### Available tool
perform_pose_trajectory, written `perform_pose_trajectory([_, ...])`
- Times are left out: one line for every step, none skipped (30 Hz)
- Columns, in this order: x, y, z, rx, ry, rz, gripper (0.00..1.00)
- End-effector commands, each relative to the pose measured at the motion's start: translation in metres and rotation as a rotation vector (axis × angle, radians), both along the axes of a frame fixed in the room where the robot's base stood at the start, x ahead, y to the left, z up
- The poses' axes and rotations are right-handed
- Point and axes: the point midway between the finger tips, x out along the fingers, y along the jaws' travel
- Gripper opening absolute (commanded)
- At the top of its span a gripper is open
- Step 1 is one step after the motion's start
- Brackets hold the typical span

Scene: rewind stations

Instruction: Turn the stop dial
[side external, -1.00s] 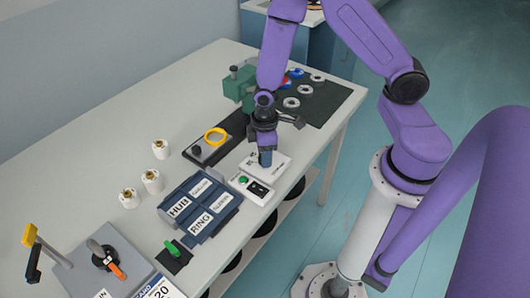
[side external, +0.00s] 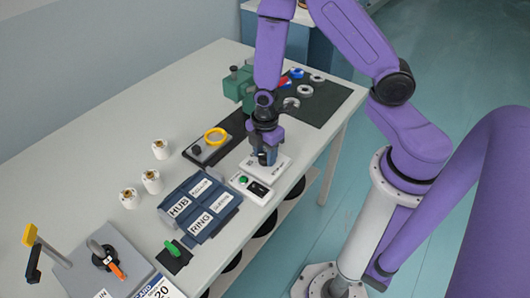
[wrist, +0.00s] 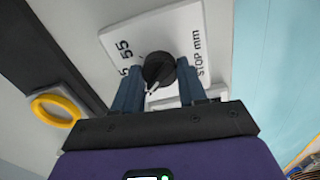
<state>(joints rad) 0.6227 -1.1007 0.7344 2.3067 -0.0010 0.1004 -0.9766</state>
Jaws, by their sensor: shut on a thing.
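The stop dial is a black round knob (wrist: 158,68) on a white plate (wrist: 213,30), printed "55" and "STOP mm" in the wrist view. My gripper (wrist: 160,78) has one blue finger on each side of the knob and is shut on it. In the side external view my gripper (side external: 264,157) points down at the white plate (side external: 280,165) near the table's right edge. The knob is mostly hidden there by the fingers.
A small panel with a green button (side external: 243,180) stands just in front of the plate. A yellow ring (side external: 215,136) on a grey block is to the left. A dark mat (side external: 318,98) with several rings is behind. Blue bins (side external: 200,205) labelled HUB and RING are in front.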

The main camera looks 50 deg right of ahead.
Motion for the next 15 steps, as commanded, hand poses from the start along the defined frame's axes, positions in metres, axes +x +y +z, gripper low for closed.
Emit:
perform_pose_trajectory([-0.0005,-0.0001,0.0002,-0.001,0.001,0.025,0.11])
perform_pose_trajectory([-0.0005,-0.0001,0.0002,-0.001,0.001,0.04,0.11])
perform_pose_trajectory([-0.0005,-0.0001,0.0002,-0.001,0.001,0.057,0.11])
perform_pose_trajectory([-0.0005,-0.0002,0.0002,-0.001,0.001,0.069,0.11])
perform_pose_trajectory([-0.0004,-0.0004,0.0002,-0.001,0.001,0.079,0.11])
perform_pose_trajectory([-0.0003,-0.0004,0.0002,-0.001,0.001,0.09,0.11])
perform_pose_trajectory([-0.0004,-0.0005,0.0002,-0.001,0.001,0.099,0.11])
perform_pose_trajectory([-0.0004,-0.0005,0.0002,-0.001,0.001,0.105,0.11])
perform_pose_trajectory([-0.0002,-0.0004,0.0002,-0.001,0.001,0.113,0.11])
perform_pose_trajectory([-0.0002,-0.0004,0.0002,-0.001,0.001,0.118,0.11])
perform_pose_trajectory([-0.0002,-0.0004,0.0002,-0.001,0.001,0.122,0.11])
perform_pose_trajectory([-0.0002,-0.0004,0.0002,0.0,0.001,0.127,0.11])
perform_pose_trajectory([-0.0002,-0.0003,0.0002,0.0,0.001,0.129,0.11])
perform_pose_trajectory([-0.0002,-0.0003,0.0002,0.0,0.001,0.131,0.11])
perform_pose_trajectory([-0.0002,-0.0003,0.0002,0.0,0.001,0.133,0.11])
